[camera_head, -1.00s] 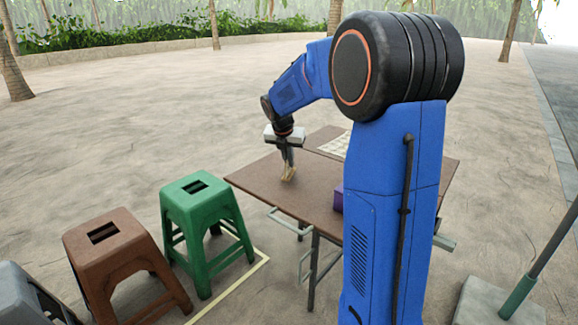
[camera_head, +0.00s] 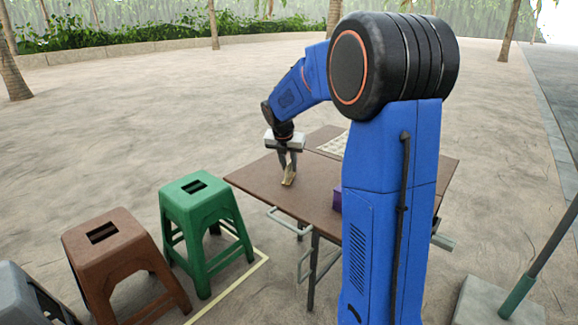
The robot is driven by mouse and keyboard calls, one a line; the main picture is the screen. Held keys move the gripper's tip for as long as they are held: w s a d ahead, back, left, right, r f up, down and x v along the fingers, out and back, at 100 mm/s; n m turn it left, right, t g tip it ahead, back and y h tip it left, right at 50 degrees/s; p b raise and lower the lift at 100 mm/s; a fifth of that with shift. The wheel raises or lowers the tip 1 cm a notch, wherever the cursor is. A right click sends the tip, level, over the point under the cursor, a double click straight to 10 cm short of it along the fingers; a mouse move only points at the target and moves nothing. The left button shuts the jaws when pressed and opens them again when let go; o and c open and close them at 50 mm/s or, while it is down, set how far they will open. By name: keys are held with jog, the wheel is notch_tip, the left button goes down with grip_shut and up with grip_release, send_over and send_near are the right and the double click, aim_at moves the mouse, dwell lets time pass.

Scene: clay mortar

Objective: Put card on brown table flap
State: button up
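The card (camera_head: 288,179) is a small tan piece on the left part of the brown table flap (camera_head: 252,177). It looks tilted or upright rather than flat, and its lower edge seems to touch the flap. My gripper (camera_head: 287,167) points down right above the card. Its two fingers look spread apart, with the tips beside the card's upper part. The card is small in view, so any remaining contact with a finger is hard to make out.
A purple box (camera_head: 337,199) stands on the table, partly hidden by my arm. A pale patterned board (camera_head: 334,144) lies at the table's back. Green (camera_head: 196,200), brown (camera_head: 104,235) and grey (camera_head: 18,290) stools stand at left. The flap around the card is clear.

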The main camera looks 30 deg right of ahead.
jog(key=v, duration=1.2)
jog(key=s+a+m+t+y, duration=0.1)
jog(key=s+a+m, duration=0.4)
jog(key=s, duration=0.4)
jog(key=s+a+m, duration=0.4)
jog(key=s+m, duration=0.3)
jog(key=s, duration=0.2)
jog(key=s+a+f+m+y, duration=0.1)
jog(key=s+a+f+m, duration=0.2)
jog(key=s+m, duration=0.4)
jog(key=s+a+f+m+y, duration=0.1)
jog(key=s+a+f+m, duration=0.2)
jog(key=s+f+m, duration=0.3)
jog(key=shift+s+f+m+t, duration=0.35)
jog(key=shift+s+m, duration=0.35)
jog(key=shift+s, duration=2.15)
jog(key=shift+a+r, duration=0.1)
